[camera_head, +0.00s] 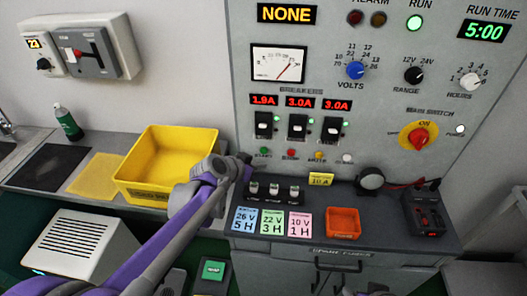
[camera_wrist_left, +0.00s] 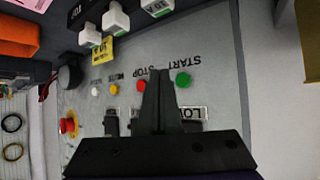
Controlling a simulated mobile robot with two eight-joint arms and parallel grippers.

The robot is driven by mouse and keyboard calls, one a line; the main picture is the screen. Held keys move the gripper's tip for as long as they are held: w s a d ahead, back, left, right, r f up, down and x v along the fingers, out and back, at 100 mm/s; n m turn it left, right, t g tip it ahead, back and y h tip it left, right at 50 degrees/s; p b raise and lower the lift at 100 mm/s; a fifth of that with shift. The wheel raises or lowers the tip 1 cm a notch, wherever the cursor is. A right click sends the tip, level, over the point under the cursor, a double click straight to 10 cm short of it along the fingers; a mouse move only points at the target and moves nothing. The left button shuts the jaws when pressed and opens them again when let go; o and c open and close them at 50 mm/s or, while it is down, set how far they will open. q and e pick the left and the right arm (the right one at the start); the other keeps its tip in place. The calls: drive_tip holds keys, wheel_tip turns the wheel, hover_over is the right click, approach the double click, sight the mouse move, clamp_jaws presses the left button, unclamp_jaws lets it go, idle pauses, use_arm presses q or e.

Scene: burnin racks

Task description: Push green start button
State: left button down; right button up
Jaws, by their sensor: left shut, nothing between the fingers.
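The green start button (camera_head: 264,151) is a small round button on the grey panel, at the left end of a row below the breakers. In the left wrist view the green button (camera_wrist_left: 183,80) lies just right of the fingertips, beside the upside-down START label. My left gripper (camera_head: 245,160) is shut and empty, close to the panel and a little left of and below the button. In the left wrist view its fingertips (camera_wrist_left: 160,73) point between the red stop button (camera_wrist_left: 141,86) and the green one. I cannot tell whether they touch the panel. My right gripper is not seen.
Breaker switches (camera_head: 297,125) sit above the buttons. Below are a dark bench (camera_head: 385,220) with fuses (camera_head: 272,190), coloured cards (camera_head: 271,222) and an orange tray (camera_head: 343,222). A yellow bin (camera_head: 140,190) stands left of the gripper. A red main switch (camera_head: 418,137) is at right.

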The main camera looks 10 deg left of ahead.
use_arm(q)
drive_tip(key=shift+s, duration=1)
drive_tip(key=s+a+f+n+g+y, duration=0.1)
drive_tip(key=s+f, duration=0.1)
drive_tip(key=s, duration=0.7)
drive_tip(key=s+a+f+n+g+y, duration=0.1)
drive_tip(key=s+a+f+n+y, duration=0.1)
drive_tip(key=s, duration=0.7)
drive_tip(key=s+a+f+n+g+y, duration=0.1)
drive_tip(key=s+f+n+g+y, duration=0.1)
drive_tip(key=s, duration=0.7)
drive_tip(key=shift+s+a, duration=0.25)
drive_tip(key=shift+s, duration=0.1)
drive_tip(key=shift+f, duration=0.1)
